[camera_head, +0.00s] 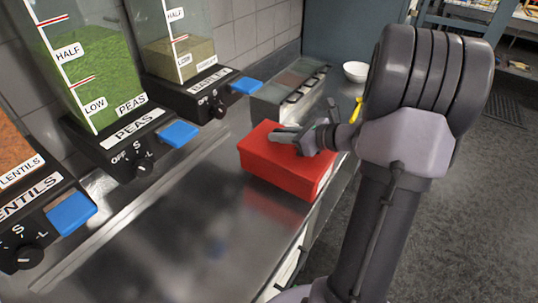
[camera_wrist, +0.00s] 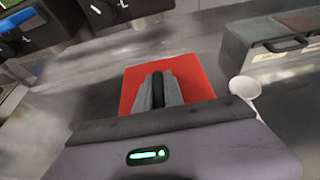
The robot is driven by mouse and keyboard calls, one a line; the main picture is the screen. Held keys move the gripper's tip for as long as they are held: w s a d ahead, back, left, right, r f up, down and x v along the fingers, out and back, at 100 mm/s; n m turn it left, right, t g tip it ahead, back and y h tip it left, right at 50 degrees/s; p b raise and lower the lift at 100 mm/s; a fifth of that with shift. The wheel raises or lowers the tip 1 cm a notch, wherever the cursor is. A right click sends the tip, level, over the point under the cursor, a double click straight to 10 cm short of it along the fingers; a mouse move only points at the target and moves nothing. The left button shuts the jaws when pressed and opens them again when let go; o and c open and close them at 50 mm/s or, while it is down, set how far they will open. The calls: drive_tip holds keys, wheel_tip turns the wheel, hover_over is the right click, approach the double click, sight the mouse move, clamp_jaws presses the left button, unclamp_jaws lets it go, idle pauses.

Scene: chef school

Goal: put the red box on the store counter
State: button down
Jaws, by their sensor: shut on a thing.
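The red box (camera_head: 280,170) is at the right part of the steel counter (camera_head: 190,225), near its front edge. I cannot tell whether it rests on the counter or hangs slightly above it. My gripper (camera_head: 292,140) reaches in from the right and is shut on the top of the box. In the wrist view, the fingers (camera_wrist: 158,90) are close together over the middle of the red box (camera_wrist: 200,72). What they pinch is hidden. No separate counter marked as a store counter is recognisable.
Dispensers labelled lentils (camera_head: 18,185) and peas (camera_head: 115,125), and another beside them, line the wall, with blue levers sticking out. A grey case with compartments (camera_head: 262,104) stands behind the box. A white bowl (camera_head: 355,71) and a yellow item (camera_head: 357,108) are further right. The counter's middle is clear.

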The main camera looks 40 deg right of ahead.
sight(268, 150)
drive_tip(key=a, duration=0.3)
drive_tip(key=shift+w+a+f+b, duration=0.25)
drive_tip(key=shift+w+a+b, duration=0.05)
drive_tip(key=shift+a+b, duration=0.1)
wheel_tip(268, 150, down, 4)
drive_tip(key=shift+r+b, duration=0.2)
drive_tip(key=shift+b, duration=0.85)
drive_tip(key=shift+r, duration=0.2)
drive_tip(key=c, duration=1.9)
unclamp_jaws()
drive_tip(key=shift+f, duration=0.25)
drive_tip(key=o, duration=0.4)
drive_tip(key=shift+o, duration=0.2)
drive_tip(key=shift+r, duration=0.15)
